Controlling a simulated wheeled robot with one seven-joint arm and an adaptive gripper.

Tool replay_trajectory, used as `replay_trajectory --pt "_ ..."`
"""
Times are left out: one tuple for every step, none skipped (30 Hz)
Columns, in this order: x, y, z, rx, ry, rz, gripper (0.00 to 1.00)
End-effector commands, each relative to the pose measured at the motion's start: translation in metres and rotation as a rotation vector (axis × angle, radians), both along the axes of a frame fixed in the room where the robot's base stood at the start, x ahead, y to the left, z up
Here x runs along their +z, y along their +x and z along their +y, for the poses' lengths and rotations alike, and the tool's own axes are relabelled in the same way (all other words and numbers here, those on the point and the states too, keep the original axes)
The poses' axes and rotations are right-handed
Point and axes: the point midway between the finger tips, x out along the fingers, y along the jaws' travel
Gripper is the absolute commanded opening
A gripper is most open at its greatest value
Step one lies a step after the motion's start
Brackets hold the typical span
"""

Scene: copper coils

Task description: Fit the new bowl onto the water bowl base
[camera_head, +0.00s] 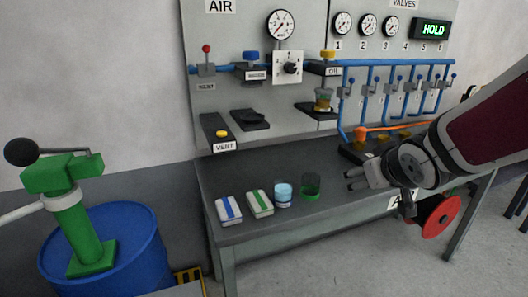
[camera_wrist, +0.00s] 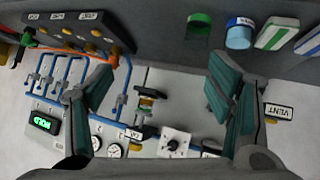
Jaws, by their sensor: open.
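A clear cup with blue content (camera_head: 283,194), which looks like the new bowl, stands on the bench right of the packets. It also shows at the top of the wrist view (camera_wrist: 239,36). The water bowl base (camera_head: 252,72) seems to be the blue-knobbed fitting on the blue pipe, above an empty black shelf. No bowl shows under it. I cannot make it out in the wrist view. My gripper (camera_head: 352,180) is open and empty, right of the cups and apart from them. Its spread fingers (camera_wrist: 163,66) face the panel in the wrist view.
A green cup (camera_head: 311,185) stands between the blue cup and my gripper. Two striped packets (camera_head: 244,207) lie left. An oil bowl (camera_head: 323,98) hangs under the yellow-knobbed fitting. A vent block (camera_head: 217,132) and blue pipes with levers project from the panel. A blue barrel (camera_head: 115,255) stands left.

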Motion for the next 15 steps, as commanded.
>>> replay_trajectory --pt "-0.035 0.025 -0.001 0.034 0.023 -0.024 0.74" --pt "-0.046 0.037 0.001 0.06 0.037 -0.047 0.74" --pt "-0.06 0.051 0.004 0.094 0.061 -0.077 0.74" --pt "-0.07 0.06 0.007 0.119 0.08 -0.097 0.74" --pt "-0.079 0.068 0.01 0.143 0.101 -0.117 0.74" --pt "-0.09 0.077 0.014 0.172 0.13 -0.141 0.74" --pt "-0.098 0.083 0.016 0.191 0.151 -0.159 0.74" --pt "-0.104 0.088 0.019 0.21 0.172 -0.175 0.74" --pt "-0.111 0.093 0.023 0.231 0.197 -0.195 0.74" --pt "-0.115 0.096 0.025 0.245 0.216 -0.208 0.74" --pt "-0.119 0.098 0.027 0.257 0.23 -0.219 0.74" --pt "-0.122 0.101 0.029 0.27 0.248 -0.232 0.74" --pt "-0.124 0.102 0.03 0.278 0.259 -0.239 0.74" --pt "-0.125 0.103 0.032 0.285 0.267 -0.247 0.74" --pt "-0.126 0.105 0.033 0.291 0.275 -0.253 0.74"
